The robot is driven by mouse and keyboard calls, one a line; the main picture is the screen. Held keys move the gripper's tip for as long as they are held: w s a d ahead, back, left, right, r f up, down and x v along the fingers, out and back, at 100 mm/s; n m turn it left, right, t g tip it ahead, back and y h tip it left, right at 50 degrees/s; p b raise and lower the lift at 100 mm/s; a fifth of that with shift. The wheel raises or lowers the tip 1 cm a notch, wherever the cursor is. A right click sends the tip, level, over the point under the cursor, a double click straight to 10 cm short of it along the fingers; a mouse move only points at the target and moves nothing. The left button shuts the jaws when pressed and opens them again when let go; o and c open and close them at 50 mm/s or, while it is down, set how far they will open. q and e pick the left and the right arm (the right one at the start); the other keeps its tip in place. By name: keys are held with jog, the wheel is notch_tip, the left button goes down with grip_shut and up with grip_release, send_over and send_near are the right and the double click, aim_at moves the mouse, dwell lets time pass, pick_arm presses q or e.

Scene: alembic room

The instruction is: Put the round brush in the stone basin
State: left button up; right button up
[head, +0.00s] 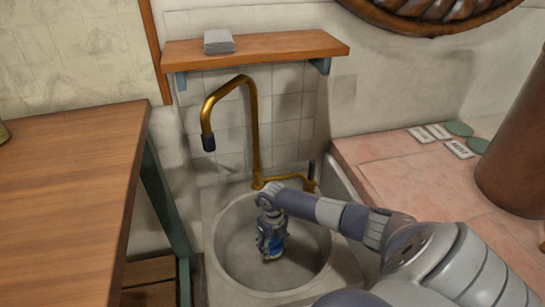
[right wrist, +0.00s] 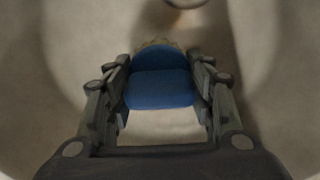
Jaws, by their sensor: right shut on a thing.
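The stone basin (head: 308,262) is a round grey bowl below the brass tap in the head view. My right gripper (head: 270,243) points down inside the basin's opening. It is shut on the round brush (right wrist: 160,90), whose blue body sits between the two fingers in the right wrist view, with a tan, bristle-like edge beyond it. A little of the brush's blue also shows below the fingers in the head view (head: 274,250). I cannot tell whether the brush touches the basin floor. My left gripper is not in view.
A brass tap (head: 251,120) rises behind the basin, its spout to the left. A wooden shelf (head: 280,46) with a grey stack (head: 218,42) hangs above. A wooden table (head: 70,190) stands left, and a pink tiled counter (head: 400,165) with a brown cylinder (head: 515,160) lies right.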

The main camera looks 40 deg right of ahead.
aim_at(273, 238)
notch_tip(273, 238, down, 4)
jog(key=shift+r+b, duration=0.15)
jog(key=shift+b, duration=0.45)
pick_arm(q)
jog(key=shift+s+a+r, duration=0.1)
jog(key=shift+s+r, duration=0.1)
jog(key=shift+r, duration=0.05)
pick_arm(e)
jog(key=shift+f, duration=0.3)
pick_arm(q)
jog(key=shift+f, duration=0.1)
pick_arm(e)
jog(key=o, duration=1.1)
jog(key=shift+f, duration=0.15)
jog(key=shift+r, duration=0.25)
notch_tip(273, 238, up, 4)
jog(key=shift+r+p, duration=0.1)
jog(key=shift+p, duration=0.7)
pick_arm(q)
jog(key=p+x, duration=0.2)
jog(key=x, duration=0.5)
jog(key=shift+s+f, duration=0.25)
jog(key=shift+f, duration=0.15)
pick_arm(e)
notch_tip(273, 238, up, 8)
jog(key=shift+f, duration=0.15)
